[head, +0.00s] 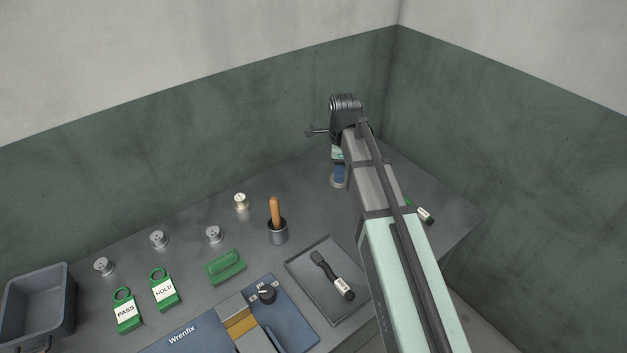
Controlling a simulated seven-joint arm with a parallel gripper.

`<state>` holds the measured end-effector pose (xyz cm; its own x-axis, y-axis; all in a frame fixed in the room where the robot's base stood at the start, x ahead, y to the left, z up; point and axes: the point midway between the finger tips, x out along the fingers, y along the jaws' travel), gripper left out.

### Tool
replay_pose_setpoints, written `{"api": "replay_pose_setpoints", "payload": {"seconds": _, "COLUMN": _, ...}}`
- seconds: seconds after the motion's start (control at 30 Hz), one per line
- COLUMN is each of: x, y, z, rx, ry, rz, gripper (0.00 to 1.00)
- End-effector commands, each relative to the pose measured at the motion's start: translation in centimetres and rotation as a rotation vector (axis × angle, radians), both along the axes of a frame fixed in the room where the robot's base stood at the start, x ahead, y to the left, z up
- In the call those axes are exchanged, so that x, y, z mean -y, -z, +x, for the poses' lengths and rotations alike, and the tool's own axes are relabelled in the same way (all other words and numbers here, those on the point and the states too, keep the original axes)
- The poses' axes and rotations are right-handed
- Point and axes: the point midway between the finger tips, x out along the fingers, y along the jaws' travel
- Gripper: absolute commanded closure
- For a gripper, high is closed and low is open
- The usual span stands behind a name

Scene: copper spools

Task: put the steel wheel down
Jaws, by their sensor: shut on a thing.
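My gripper (339,179) is at the far end of my arm, low over the back right of the bench, and is largely hidden by my arm and wrist. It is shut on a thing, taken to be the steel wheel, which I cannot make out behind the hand. I cannot tell whether that thing touches the bench. Three small steel spool-like pieces stand apart on the bench, at the left (103,266), in the middle (159,239) and at the right (214,235).
A cup (278,233) with a wooden handle and a shallow tray (318,263) with a dark tagged tool stand left of my arm. Green PASS (126,311) and HOLD (165,291) tags, a green block (225,267), a blue Wrenfix device (287,306) and a grey bin (39,303) lie farther left. Walls close the back.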

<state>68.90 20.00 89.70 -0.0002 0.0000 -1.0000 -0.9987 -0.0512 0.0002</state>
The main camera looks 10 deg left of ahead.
Motion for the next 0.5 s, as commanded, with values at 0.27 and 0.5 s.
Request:
{"api": "replay_pose_setpoints", "payload": {"seconds": 0.27, "x": -8.2, "y": 0.1, "z": -0.3, "rx": -0.008, "ry": -0.113, "rz": -0.002, "gripper": 0.99}}
{"api": "replay_pose_setpoints", "payload": {"seconds": 0.5, "x": -16.6, "y": -0.1, "z": 2.9, "rx": -0.012, "ry": -0.172, "rz": -0.006, "gripper": 0.99}}
